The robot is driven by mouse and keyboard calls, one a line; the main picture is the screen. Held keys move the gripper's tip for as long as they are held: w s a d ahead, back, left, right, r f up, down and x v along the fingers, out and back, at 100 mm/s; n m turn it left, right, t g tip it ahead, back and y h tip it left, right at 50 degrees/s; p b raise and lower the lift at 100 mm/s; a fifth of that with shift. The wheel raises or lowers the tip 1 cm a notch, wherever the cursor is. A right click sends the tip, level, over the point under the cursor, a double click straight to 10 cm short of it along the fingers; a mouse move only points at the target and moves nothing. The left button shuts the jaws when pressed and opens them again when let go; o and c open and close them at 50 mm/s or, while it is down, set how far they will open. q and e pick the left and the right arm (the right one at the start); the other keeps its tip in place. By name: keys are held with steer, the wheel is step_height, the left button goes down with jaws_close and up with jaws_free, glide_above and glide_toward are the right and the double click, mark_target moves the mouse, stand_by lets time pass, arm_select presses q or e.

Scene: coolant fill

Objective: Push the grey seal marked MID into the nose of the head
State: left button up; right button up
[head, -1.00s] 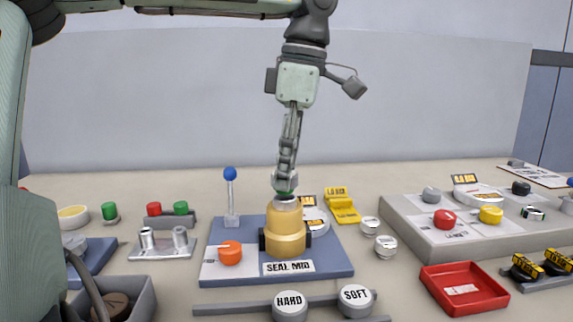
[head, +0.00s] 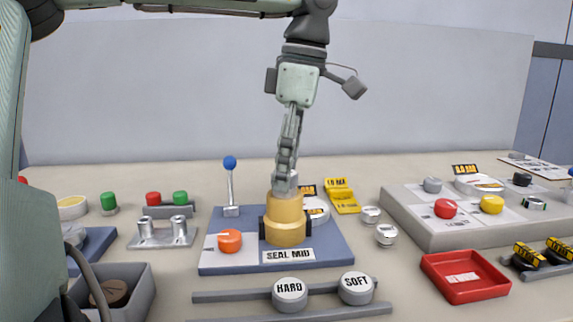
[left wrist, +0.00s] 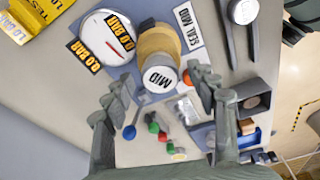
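The brass head (head: 285,222) stands on a blue plate (head: 335,262) with a SEAL MID label (head: 289,256). My left gripper (head: 285,184) points down over the head's nose. In the left wrist view, the grey seal marked MID (left wrist: 160,79) sits at the end of the brass head (left wrist: 157,42), its lettered face towards the camera. My left fingers (left wrist: 159,84) are apart, one on each side of the seal, with gaps visible. In the head view the fingers largely cover the seal, so its depth in the nose cannot be told. My right gripper is not in view.
A blue-knobbed lever (head: 230,180) and an orange knob (head: 229,241) flank the head on the left. A gauge (left wrist: 106,36) stands behind it. HARD (head: 290,290) and SOFT (head: 356,286) caps lie in front. A red tray (head: 465,289) is at the right.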

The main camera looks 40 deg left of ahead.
arm_select(q)
step_height(320, 180, up, 12)
steer(key=w+d, duration=0.1)
steer(key=shift+d, duration=0.25)
stand_by(0.4)
steer(key=shift+f, duration=0.1)
stand_by(0.4)
